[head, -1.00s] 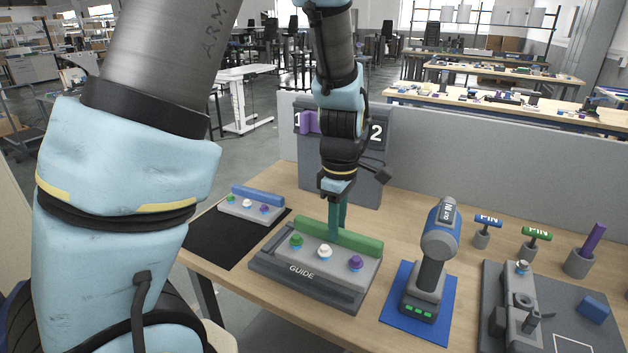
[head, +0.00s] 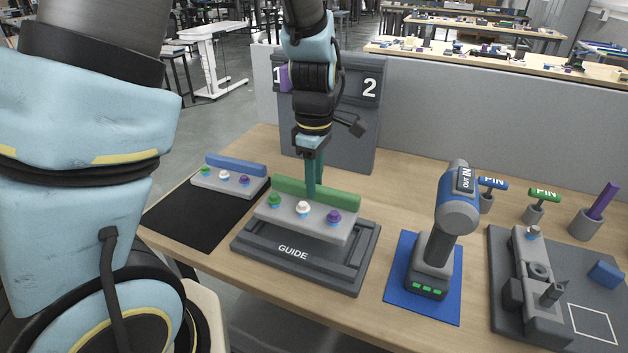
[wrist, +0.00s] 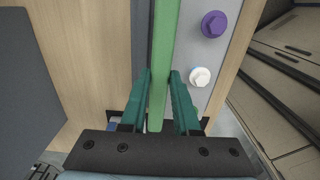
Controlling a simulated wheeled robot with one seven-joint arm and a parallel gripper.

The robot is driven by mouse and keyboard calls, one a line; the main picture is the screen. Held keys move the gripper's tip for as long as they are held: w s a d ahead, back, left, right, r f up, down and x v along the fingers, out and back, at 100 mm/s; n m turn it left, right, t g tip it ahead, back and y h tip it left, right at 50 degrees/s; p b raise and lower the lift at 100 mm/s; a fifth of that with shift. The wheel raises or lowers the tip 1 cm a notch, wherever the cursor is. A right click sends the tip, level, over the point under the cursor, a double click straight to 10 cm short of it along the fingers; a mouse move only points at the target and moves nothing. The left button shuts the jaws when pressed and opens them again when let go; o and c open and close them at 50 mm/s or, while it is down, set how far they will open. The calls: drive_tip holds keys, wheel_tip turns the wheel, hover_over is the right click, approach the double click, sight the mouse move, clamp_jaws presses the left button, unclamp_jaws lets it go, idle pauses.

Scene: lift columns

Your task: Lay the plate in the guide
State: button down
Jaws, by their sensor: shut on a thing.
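My gripper (head: 314,188) points down and is shut on the green bar (head: 348,199) along the back of a grey plate (head: 318,227). The plate carries green, white and purple knobs. It looks level and raised over the rear part of the dark grey guide (head: 322,278), whose front and right recess show below it. The plate hides the guide's back; the exact gap is hard to tell. In the wrist view the teal fingers (wrist: 160,78) lie on both sides of the green bar (wrist: 163,40), with the white and purple knobs to the right.
A drill (head: 448,225) stands on a blue mat (head: 402,275) at right. A panel marked 1 and 2 (head: 350,125) stands behind. Pins and a fixture (head: 535,290) are farther right.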

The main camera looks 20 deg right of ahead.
sight(315, 200)
drive_tip(key=shift+f+b, duration=0.7)
drive_tip(key=shift+f, duration=0.2)
drive_tip(key=shift+f+b, duration=0.35)
drive_tip(key=shift+f, duration=1.4)
idle(1.0)
drive_tip(key=shift+c, duration=0.4)
unclamp_jaws()
idle(0.4)
drive_tip(key=shift+r, duration=0.15)
idle(0.3)
drive_tip(key=shift+r+p, duration=0.8)
drive_tip(key=shift+p, duration=0.25)
drive_tip(key=shift+r, duration=0.1)
